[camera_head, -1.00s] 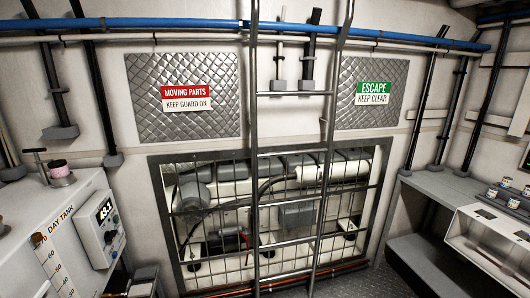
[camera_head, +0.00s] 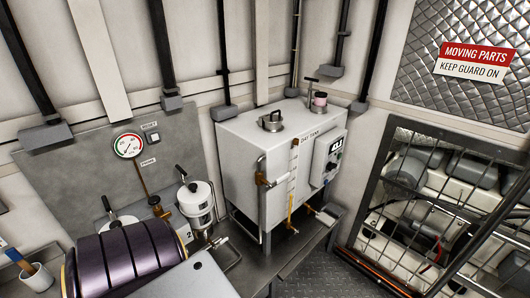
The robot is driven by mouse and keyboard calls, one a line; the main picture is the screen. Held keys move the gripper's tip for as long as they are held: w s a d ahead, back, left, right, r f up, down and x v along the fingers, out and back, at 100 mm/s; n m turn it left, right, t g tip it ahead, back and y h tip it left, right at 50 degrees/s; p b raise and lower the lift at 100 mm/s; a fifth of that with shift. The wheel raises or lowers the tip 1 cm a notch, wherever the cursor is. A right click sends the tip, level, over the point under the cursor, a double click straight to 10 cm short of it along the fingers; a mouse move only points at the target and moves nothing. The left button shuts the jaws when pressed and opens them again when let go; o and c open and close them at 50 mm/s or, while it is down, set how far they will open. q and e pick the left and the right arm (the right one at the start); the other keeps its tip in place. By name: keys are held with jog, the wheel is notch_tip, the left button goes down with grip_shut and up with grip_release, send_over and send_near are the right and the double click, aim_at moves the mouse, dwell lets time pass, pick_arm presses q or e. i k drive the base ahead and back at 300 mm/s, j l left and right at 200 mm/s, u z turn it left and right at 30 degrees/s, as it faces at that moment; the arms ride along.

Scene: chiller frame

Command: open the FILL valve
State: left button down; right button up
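The white day tank (camera_head: 240,160) stands on a bench in the middle, with a filler cap and a handled lid on top. A valve with an orange-brown lever (camera_head: 262,172) is on its left side. A brass sight gauge (camera_head: 293,180) runs down its front, with a small brass fitting (camera_head: 290,226) at the bottom. A tee-handled stem with a pink collar (camera_head: 319,98) stands at the tank's back right. No FILL label is readable, so I cannot tell which valve is FILL.
A pressure gauge (camera_head: 128,146), brass valve (camera_head: 157,207) and white filter canister (camera_head: 196,203) are left of the tank. A barred guard (camera_head: 445,195) covers machinery at right. Floor (camera_head: 318,275) shows between bench and guard.

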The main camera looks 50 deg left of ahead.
aim_at(280, 179)
jog(key=u, duration=1.45)
